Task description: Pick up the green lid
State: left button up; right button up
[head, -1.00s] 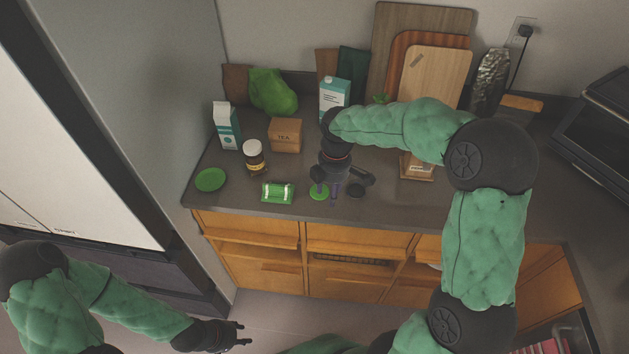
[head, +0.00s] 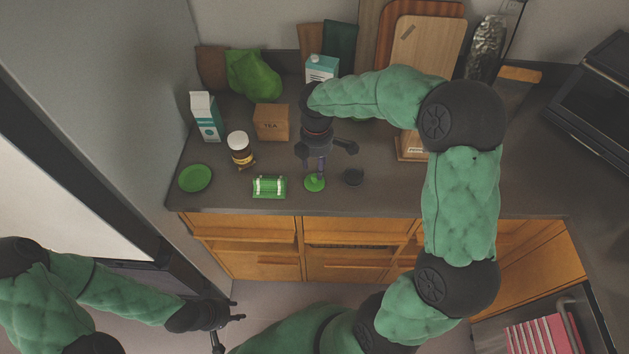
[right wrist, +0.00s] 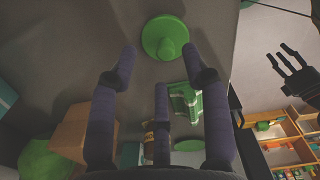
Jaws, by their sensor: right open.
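The green lid (head: 315,183) is a small round disc with a raised knob, lying flat near the counter's front edge. In the right wrist view the lid (right wrist: 165,38) shows whole, knob towards the camera, just beyond the fingertips. My right gripper (head: 320,168) hangs over the lid from behind. Its purple fingers (right wrist: 160,64) are spread, with nothing between them; they look apart from the lid. My left gripper (head: 230,328) is low at the left, in front of the cabinets, with its fingers spread and empty. It also shows at the right of the right wrist view (right wrist: 289,64).
Cutting boards (head: 427,75) lean behind.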

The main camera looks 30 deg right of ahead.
aim_at(314, 175)
jog(key=f, duration=0.1)
jog(key=f+b, duration=0.1)
jog(key=f, duration=0.3)
jog(key=shift+s+a+b, duration=0.15)
jog(key=shift+a+b, duration=0.15)
jog(key=shift+a, duration=0.1)
jog(key=shift+r, duration=0.1)
grip_shut()
jog(key=shift+r, duration=0.5)
notch_tip(314, 175, up, 2)
jog(key=shift+r+p, duration=0.1)
jog(key=shift+p, duration=0.4)
jog(key=s+a+r+p, duration=0.3)
jog(key=s+a+r, duration=0.5)
jog(key=s, duration=0.3)
jog(key=shift+a+r, duration=0.25)
jog(key=shift+r, duration=0.65)
